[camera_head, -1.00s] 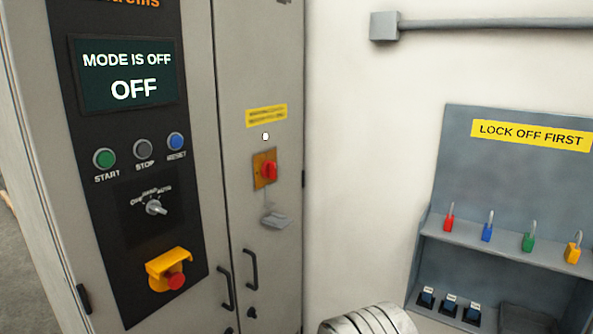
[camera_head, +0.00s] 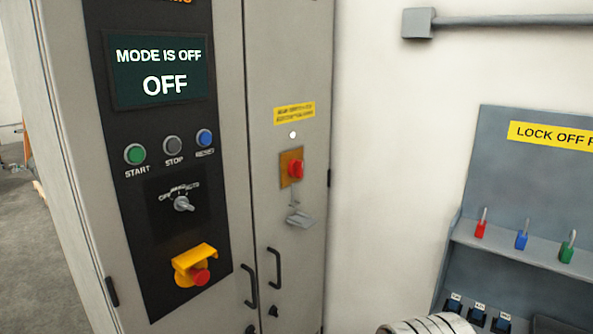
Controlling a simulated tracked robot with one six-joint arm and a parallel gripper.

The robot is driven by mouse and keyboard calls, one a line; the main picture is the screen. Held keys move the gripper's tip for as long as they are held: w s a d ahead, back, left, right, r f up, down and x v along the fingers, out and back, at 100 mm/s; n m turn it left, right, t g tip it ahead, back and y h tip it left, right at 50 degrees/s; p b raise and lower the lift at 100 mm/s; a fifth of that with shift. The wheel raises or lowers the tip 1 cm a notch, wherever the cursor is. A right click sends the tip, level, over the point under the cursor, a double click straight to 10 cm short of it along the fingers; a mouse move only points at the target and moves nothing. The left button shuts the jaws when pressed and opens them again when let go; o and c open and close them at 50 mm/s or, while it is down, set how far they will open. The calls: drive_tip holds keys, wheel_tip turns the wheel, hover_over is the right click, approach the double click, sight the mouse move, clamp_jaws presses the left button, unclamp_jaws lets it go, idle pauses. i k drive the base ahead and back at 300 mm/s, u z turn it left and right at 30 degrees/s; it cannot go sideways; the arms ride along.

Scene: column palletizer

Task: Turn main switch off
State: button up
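The main switch is a red rotary handle (camera_head: 296,169) on an orange-yellow plate (camera_head: 285,168), on the narrow right door of the grey cabinet. A yellow label (camera_head: 294,113) with blurred text is above it, with a small white dot between them. A grey metal piece (camera_head: 300,219) hangs below the switch. The handle's exact position is too small to read. The display (camera_head: 160,72) reads "MODE IS OFF" and "OFF". Part of a light metal ribbed part, perhaps of my arm, shows at the bottom right edge. My gripper is not in view.
The cabinet panel has start (camera_head: 135,154), stop (camera_head: 173,146) and reset (camera_head: 205,138) buttons, a mode knob (camera_head: 183,204) and a red emergency stop (camera_head: 200,277) with a yellow guard. Door handles (camera_head: 275,267) stick out below. A grey lock board (camera_head: 524,180) with coloured padlocks is at right.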

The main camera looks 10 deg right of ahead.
sight(295, 167)
drive_tip(key=z, duration=0.05)
drive_tip(key=k, duration=0.6)
drive_tip(key=u, duration=0.6)
drive_tip(key=i, duration=1.4)
drive_tip(key=u, duration=0.25)
